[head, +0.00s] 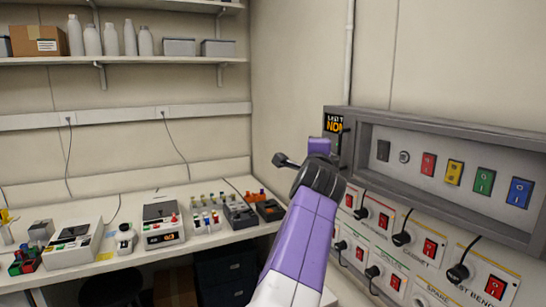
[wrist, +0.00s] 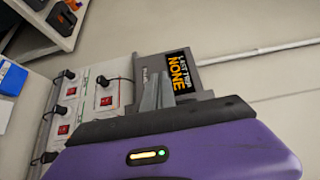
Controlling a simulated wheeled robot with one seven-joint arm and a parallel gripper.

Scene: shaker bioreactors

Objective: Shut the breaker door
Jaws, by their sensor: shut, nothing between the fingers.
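The grey breaker box (head: 450,130) is on the right wall in the head view. Its recess is uncovered, showing a row of red, yellow, green and blue switches (head: 454,172). I cannot clearly make out the door as a separate panel. My gripper (wrist: 157,94) is shut and empty in the wrist view, its fingers in front of a grey part of the box (wrist: 149,72), beside the "LAST TRIP NONE" display (wrist: 178,73). Contact cannot be told. In the head view my purple arm reaches up to the box's left end, and the fingertips are hard to make out.
Below the box is a panel of red switches and plugged cables (head: 383,220). A bench (head: 215,240) with several instruments runs along the left wall. Shelves (head: 150,60) with bottles and boxes hang above it. Wall left of the box is bare.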

